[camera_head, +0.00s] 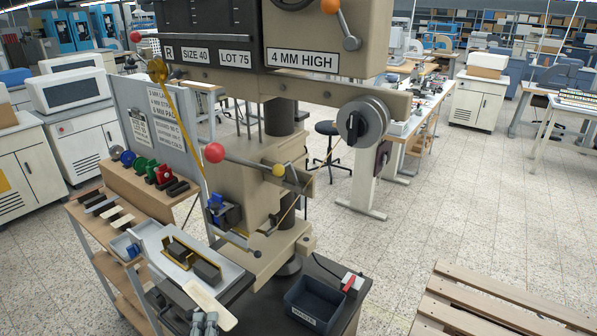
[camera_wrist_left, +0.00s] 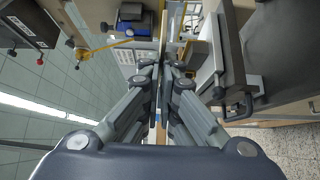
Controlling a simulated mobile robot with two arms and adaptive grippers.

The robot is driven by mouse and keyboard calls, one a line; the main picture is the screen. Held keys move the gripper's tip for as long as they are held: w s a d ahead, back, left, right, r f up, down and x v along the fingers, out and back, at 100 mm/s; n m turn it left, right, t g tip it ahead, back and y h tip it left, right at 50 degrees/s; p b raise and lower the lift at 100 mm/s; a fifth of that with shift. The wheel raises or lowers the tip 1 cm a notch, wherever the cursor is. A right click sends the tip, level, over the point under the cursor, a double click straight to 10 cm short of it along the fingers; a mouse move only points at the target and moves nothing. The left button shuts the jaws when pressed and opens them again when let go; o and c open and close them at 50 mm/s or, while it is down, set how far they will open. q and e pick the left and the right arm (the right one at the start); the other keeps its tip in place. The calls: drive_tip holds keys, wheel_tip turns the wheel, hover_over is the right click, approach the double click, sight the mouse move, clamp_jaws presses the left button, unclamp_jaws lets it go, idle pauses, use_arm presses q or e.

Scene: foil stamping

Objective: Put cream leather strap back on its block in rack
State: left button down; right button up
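The cream leather strap (camera_head: 210,304) is a flat pale strip slanting at the front of the machine's table, in front of the white tray. My left gripper (camera_head: 204,320) is at its near end, at the bottom edge of the head view. In the left wrist view its fingers (camera_wrist_left: 166,75) are close together, with a thin tan edge (camera_wrist_left: 158,132) between them. The rack (camera_head: 137,247) at the left carries a row of dark and pale strips, among them a cream one (camera_head: 123,221). Which block is empty is too small to tell. My right gripper is not in view.
The white tray (camera_head: 172,268) holds dark blocks with a yellow edge. The stamping machine (camera_head: 240,190) rises behind it, with a red-knobbed lever (camera_head: 214,153). A dark labelled bin (camera_head: 313,303) stands at the right. Coloured foil rolls (camera_head: 164,174) stand behind the rack.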

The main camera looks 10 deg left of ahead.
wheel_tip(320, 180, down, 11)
drive_tip(key=b, duration=0.9)
use_arm(q)
drive_tip(key=s+d+f+m+h, duration=0.3)
drive_tip(key=s+d+f+h, duration=0.1)
drive_tip(key=d, duration=0.3)
drive_tip(key=shift+d+f+m+t+h, duration=0.3)
drive_tip(key=shift+f+t+h, duration=0.1)
drive_tip(key=shift+f+h, duration=0.45)
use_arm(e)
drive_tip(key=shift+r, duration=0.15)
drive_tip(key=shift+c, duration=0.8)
use_arm(q)
drive_tip(key=shift+a, duration=0.1)
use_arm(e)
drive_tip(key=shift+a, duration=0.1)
